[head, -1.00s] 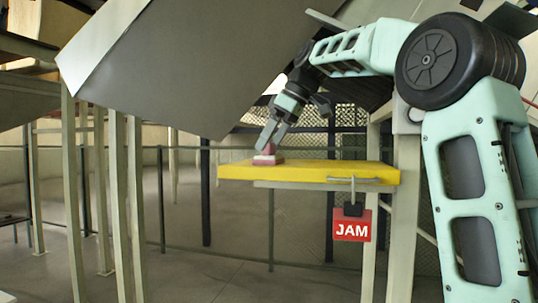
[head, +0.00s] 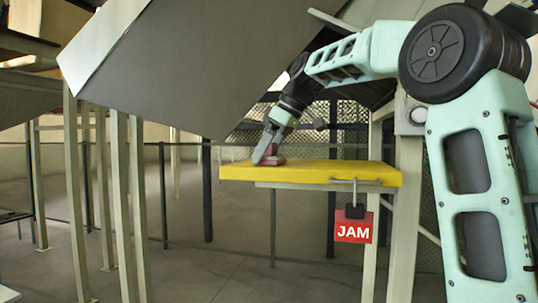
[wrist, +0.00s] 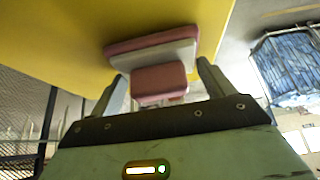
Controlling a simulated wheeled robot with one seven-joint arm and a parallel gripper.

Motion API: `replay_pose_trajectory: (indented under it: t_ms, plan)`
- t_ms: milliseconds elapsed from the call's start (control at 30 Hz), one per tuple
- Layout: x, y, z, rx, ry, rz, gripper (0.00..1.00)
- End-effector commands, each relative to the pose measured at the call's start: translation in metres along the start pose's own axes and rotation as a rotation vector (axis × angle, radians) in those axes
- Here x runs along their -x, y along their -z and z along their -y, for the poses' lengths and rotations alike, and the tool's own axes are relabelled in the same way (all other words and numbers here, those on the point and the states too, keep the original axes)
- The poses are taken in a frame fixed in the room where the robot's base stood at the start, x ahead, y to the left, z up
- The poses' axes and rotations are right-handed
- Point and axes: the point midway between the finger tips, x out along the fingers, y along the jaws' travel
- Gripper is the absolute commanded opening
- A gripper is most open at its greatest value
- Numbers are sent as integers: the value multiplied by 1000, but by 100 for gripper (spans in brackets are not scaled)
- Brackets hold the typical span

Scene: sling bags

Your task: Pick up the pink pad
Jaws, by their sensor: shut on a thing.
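The pink pad (head: 275,153) is at the left end of the yellow board (head: 330,173). In the wrist view the pink pad (wrist: 158,78) shows as a pink block at a wider pink plate with a pale grey layer. My gripper (head: 262,158) points down at it; in the wrist view my gripper (wrist: 160,82) has one finger on each side of the pink block. It is shut on the pad. The fingers hide part of the pad in the head view. I cannot tell whether the pad is clear of the board.
A red JAM tag (head: 353,226) hangs from the board's front edge. A large grey sloping panel (head: 190,70) hangs above and left of my gripper. Pale posts (head: 128,200) stand at left. A blue bundle (wrist: 285,68) shows at right in the wrist view.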

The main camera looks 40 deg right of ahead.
Motion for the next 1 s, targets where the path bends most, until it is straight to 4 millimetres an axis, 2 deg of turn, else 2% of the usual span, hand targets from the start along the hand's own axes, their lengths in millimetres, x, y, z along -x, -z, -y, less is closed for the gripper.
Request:
replay_pose_trajectory:
  t_ms: [267,500,700,1000]
  plan:
    - [16,10,0,3,-1,-3,58]
    - [52,31,0,4,0,-3,58]
    - [75,44,0,2,1,-1,58]
    - [86,50,0,0,1,0,58]
